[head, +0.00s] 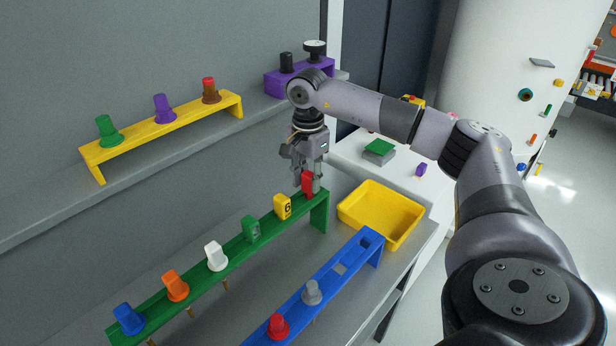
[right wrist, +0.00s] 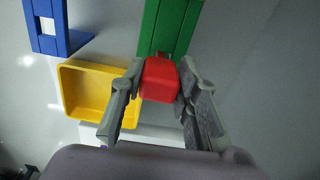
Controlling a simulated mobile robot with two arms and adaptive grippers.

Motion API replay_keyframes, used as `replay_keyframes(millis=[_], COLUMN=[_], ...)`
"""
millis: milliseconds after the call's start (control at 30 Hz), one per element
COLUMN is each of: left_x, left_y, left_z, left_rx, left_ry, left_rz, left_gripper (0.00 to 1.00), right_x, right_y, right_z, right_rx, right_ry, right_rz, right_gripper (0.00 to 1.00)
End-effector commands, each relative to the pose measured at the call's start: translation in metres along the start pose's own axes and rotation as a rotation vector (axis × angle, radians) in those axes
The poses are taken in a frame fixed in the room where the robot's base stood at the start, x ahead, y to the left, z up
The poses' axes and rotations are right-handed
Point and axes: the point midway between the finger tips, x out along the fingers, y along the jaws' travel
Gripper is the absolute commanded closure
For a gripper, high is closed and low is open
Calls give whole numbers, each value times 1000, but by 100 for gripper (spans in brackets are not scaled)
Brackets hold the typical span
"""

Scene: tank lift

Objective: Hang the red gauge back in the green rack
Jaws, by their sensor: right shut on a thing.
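The red gauge (head: 308,183) is at the right end of the green rack (head: 240,246) in the head view. My right gripper (head: 309,180) comes down from above and is shut on it. In the right wrist view the red gauge (right wrist: 160,79) sits between the two fingers, over or at the end of the green rack (right wrist: 168,28). I cannot tell whether its lower part is in a hole of the rack. The rack also holds blue, orange, white, green and yellow gauges along its length. My left gripper is not in view.
A yellow bin (head: 381,214) stands right of the green rack's end. A blue rack (head: 318,290) with red and grey pieces and open square holes stands in front. A yellow rack (head: 165,128) and a purple rack (head: 287,82) stand on the shelf behind.

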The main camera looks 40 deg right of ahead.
Motion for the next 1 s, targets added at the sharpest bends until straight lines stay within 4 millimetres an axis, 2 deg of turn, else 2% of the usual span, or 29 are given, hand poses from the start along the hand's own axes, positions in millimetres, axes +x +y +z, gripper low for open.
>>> replay_keyframes(millis=[367, 400, 733, 1000], left_x=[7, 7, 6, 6], left_y=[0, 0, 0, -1], left_z=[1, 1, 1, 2], left_rx=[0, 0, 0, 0], left_ry=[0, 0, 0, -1], left_rz=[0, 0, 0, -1], left_gripper=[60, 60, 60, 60], right_x=[10, 10, 9, 10], right_y=[0, 0, 0, 0], right_z=[0, 0, 0, 0], right_rx=[0, 0, 0, 0], right_ry=[0, 0, 0, 0], right_rz=[-1, -1, -1, 0], right_gripper=[99, 70, 48, 47])
